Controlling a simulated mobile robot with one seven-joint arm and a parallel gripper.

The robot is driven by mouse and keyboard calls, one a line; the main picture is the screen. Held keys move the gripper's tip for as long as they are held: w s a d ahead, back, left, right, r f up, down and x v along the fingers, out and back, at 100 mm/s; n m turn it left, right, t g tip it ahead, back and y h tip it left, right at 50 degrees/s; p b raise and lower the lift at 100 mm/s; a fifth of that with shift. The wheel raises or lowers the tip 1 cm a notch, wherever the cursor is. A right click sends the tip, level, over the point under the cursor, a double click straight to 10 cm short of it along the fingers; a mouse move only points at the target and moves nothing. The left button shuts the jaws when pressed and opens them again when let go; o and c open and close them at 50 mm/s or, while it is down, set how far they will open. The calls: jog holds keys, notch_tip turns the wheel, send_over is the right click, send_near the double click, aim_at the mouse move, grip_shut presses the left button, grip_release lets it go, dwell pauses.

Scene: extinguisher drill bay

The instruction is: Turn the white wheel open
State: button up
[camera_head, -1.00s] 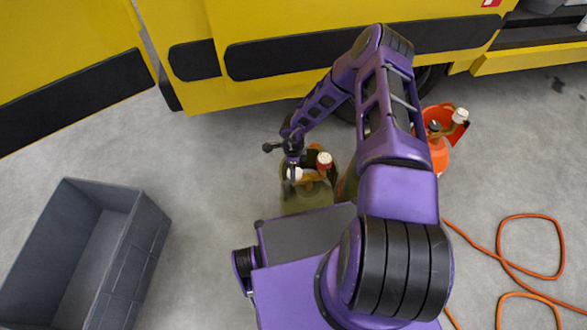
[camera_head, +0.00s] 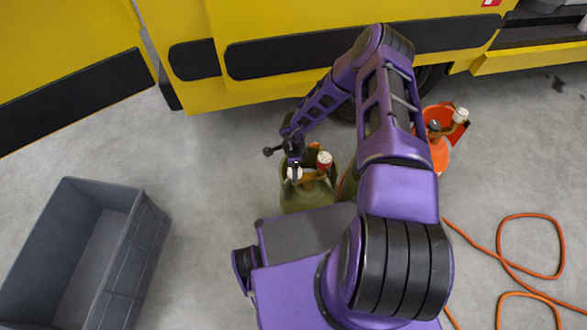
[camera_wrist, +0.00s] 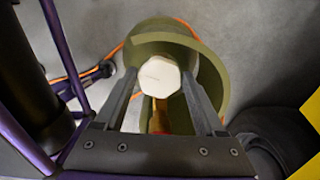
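The white wheel (camera_wrist: 160,77) is a small faceted knob atop an olive-green cylinder (camera_wrist: 212,72), near the middle of the wrist view. In the head view the wheel (camera_head: 292,174) is partly covered by my gripper (camera_head: 296,166). In the wrist view the two fingers of my gripper (camera_wrist: 159,74) lie on opposite sides of the wheel and appear to touch it. An orange-brown valve part (camera_wrist: 159,118) shows below the wheel. The olive cylinder (camera_head: 308,199) stands upright on the floor.
A red-and-white cap (camera_head: 325,160) sits close to the wheel's right. An orange cylinder (camera_head: 440,152) stands farther right, with an orange hose (camera_head: 507,264) on the floor. A yellow vehicle (camera_head: 290,40) stands behind. A grey crate (camera_head: 133,245) lies left, with clear floor between.

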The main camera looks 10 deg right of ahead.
jog(key=shift+o, duration=1.4)
jog(key=shift+r, duration=0.1)
notch_tip(320, 180, up, 17)
jog(key=p, duration=0.4)
jog(key=shift+r, duration=0.1)
